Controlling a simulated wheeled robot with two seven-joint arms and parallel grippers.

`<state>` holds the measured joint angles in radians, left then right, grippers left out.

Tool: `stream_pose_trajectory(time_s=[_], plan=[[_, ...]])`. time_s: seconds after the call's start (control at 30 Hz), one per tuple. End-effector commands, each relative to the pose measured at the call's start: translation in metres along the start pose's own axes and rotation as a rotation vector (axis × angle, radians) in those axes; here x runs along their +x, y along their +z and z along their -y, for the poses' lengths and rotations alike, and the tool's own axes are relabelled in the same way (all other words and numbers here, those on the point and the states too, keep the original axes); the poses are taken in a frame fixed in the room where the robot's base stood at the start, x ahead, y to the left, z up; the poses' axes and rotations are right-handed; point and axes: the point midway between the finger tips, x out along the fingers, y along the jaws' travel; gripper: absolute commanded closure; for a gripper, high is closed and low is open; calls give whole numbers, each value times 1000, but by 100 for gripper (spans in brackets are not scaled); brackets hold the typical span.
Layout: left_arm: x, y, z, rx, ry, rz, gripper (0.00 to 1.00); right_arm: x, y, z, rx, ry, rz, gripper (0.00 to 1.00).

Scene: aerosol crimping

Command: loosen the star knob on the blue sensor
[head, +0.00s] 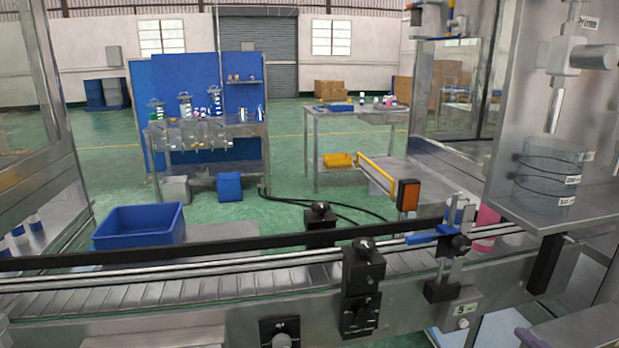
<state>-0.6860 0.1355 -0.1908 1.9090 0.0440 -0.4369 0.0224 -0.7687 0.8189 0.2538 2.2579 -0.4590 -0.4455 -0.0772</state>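The blue sensor (430,236) sits right of centre in the head view, level above the conveyor rail. It is held at a black clamp (459,244) on an upright metal post (455,268). A dark knob-like part shows at this clamp, but it is too small to tell whether it is the star knob or how tight it is. The post rises from a lower black block (440,291) on the conveyor's front side. Neither of my grippers can be made out in the view.
The conveyor (200,288) runs across the front with guide rails. Black knobbed brackets (362,270) stand left of the sensor. Pink (486,222) and white containers are close behind it. An orange-black device (408,195) stands behind-left; a steel machine housing (540,110) bounds the right.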

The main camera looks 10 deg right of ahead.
Motion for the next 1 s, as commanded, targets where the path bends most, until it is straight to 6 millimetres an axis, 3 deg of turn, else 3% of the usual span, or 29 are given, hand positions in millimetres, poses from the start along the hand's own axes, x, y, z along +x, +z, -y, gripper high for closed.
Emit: stream_pose_trajectory(time_s=[0.03,0.17,0.3,0.43,0.53,0.67,1.0], plan=[[0,0,0,0,0,0,54,-4,10,42,130,-67,46,49],[0,0,0,0,0,0,54,-20,6,141,439,-223,131,49],[0,0,0,0,1,0,54,-44,-35,236,762,-380,198,49],[0,0,0,0,1,-1,54,-64,-90,298,1006,-500,236,49],[0,0,0,0,1,-1,54,-75,-126,325,1136,-564,251,49],[0,0,0,0,0,-1,54,-83,-153,341,1223,-610,259,49],[0,0,0,0,0,-1,54,-85,-160,344,1243,-620,261,49]])
